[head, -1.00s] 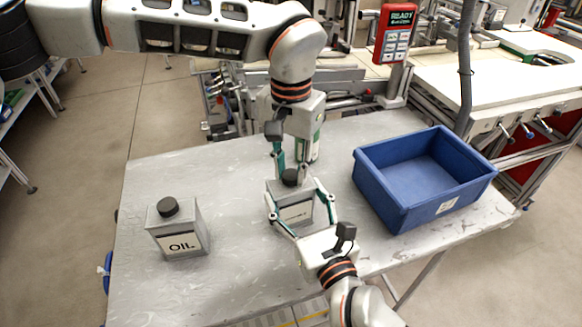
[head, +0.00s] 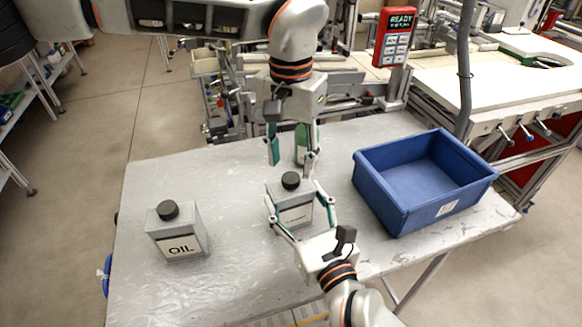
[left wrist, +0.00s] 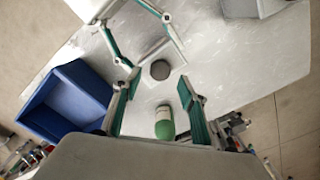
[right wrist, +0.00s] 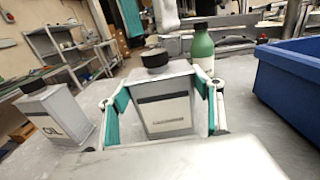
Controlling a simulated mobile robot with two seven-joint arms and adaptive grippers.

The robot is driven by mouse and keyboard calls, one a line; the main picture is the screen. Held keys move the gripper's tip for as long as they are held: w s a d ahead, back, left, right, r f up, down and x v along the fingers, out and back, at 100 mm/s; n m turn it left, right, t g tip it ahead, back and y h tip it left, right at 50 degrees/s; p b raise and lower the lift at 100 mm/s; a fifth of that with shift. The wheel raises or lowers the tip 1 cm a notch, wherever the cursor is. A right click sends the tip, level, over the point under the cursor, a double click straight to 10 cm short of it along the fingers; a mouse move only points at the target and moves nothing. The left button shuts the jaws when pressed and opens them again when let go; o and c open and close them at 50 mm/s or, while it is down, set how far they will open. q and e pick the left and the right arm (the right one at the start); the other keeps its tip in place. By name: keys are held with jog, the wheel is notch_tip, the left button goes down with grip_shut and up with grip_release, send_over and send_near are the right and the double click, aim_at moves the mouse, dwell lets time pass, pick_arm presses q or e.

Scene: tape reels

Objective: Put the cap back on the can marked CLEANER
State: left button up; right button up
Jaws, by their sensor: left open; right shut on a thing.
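The CLEANER can (head: 296,212) is a grey square can with a pale label, upright on the table; its label is too small to read surely. The black cap (head: 291,180) sits on top of it, and also shows in the right wrist view (right wrist: 155,58). My right gripper (head: 300,204) is shut on the can's sides from the front. My left gripper (head: 291,163) is open and empty above and behind the cap, fingers pointing down. In the left wrist view the cap (left wrist: 160,70) lies beyond the open fingers. Whether the cap is fully tightened cannot be told.
The OIL can (head: 180,232) with its black cap stands to the left. A green bottle (head: 302,142) stands behind the can, close to my left gripper. A blue bin (head: 397,205) is at the right.

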pick_arm(q)
jog(key=shift+r, duration=0.45)
